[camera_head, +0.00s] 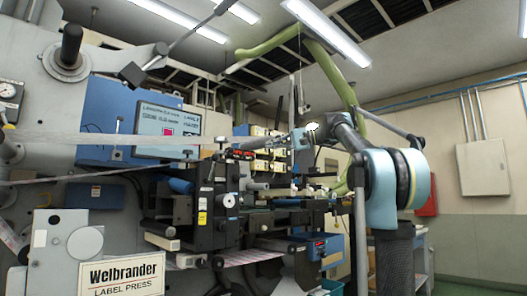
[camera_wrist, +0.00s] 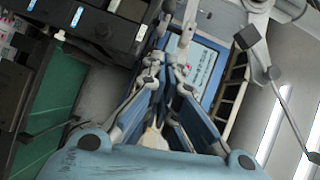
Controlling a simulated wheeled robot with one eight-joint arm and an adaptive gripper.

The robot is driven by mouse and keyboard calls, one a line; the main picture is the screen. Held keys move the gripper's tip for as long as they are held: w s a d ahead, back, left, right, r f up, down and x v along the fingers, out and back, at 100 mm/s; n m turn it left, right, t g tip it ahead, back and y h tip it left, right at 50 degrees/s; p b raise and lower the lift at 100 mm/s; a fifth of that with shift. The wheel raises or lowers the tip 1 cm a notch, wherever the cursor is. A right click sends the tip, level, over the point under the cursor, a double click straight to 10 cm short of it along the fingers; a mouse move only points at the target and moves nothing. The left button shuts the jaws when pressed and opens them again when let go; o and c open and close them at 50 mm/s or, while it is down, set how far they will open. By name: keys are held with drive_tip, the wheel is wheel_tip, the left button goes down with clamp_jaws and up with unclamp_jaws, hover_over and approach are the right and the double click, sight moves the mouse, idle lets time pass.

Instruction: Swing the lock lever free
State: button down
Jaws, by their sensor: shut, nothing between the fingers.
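I cannot tell for sure which part is the lock lever. A thin metal arm with a dark block (camera_head: 133,75) at its lower end hangs at the upper left of the machine in the head view. In the wrist view a metal arm with a dark block (camera_wrist: 247,37) shows to the right of my fingers, apart from them. My gripper (camera_head: 298,139) is small and partly lost against the machine in the head view. In the wrist view my gripper (camera_wrist: 178,42) has its fingers together, with nothing seen held between them.
The label press fills the left, with a blue display box (camera_head: 168,127), a pale web (camera_head: 95,139) running across, and a name sign (camera_head: 121,279). A dark handle (camera_head: 70,46) sticks out at the upper left. A red wall box (camera_head: 427,192) hangs behind my arm.

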approach(225, 152)
drive_tip(key=w, duration=0.4)
drive_tip(key=shift+s+a+f, duration=0.15)
drive_tip(key=shift+s+a, duration=0.85)
drive_tip(key=shift+a, duration=0.05)
